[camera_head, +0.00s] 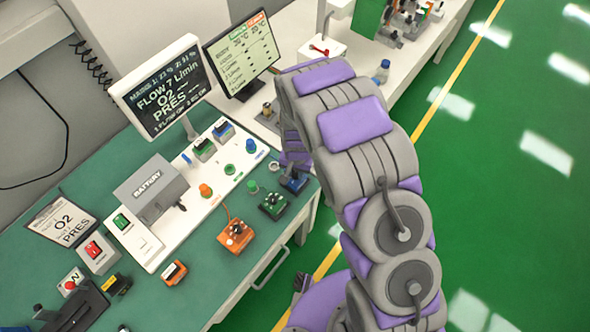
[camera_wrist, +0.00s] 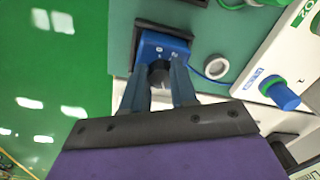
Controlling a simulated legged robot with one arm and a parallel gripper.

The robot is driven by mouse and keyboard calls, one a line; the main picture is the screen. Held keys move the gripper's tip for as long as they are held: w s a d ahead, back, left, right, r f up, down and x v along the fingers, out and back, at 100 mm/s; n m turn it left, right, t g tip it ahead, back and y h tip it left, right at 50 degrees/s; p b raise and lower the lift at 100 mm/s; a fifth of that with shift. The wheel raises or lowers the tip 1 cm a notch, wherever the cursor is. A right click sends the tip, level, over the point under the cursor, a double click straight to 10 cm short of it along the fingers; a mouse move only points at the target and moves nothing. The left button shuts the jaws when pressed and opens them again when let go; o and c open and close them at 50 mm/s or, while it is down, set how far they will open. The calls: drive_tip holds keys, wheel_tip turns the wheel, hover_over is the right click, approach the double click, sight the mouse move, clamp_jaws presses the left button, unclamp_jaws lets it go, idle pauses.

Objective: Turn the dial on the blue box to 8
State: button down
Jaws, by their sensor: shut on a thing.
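The blue box (camera_wrist: 163,42) sits at the edge of the green bench, with a dark dial (camera_wrist: 159,74) on its face. In the wrist view my gripper (camera_wrist: 160,82) has its two fingers on either side of the dial, shut on it. In the head view the blue box (camera_head: 293,182) is at the bench's right end, partly hidden by my arm. The dial's number and pointer are too small to read.
A green box (camera_head: 272,205) and an orange box (camera_head: 235,236) with dials stand left of the blue box. A white panel with a blue knob (camera_wrist: 280,94) is close by. A monitor (camera_head: 160,86) reads "FLOW 7 L/min". Green floor (camera_head: 500,200) lies open at right.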

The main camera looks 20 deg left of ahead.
drive_tip(key=shift+m, duration=1.1)
drive_tip(key=shift+p, duration=0.3)
drive_tip(key=c, duration=0.9)
unclamp_jaws()
drive_tip(key=shift+r, duration=0.15)
drive_tip(key=r, duration=1.7)
drive_tip(key=shift+d, duration=0.25)
drive_tip(key=shift+d, duration=0.1)
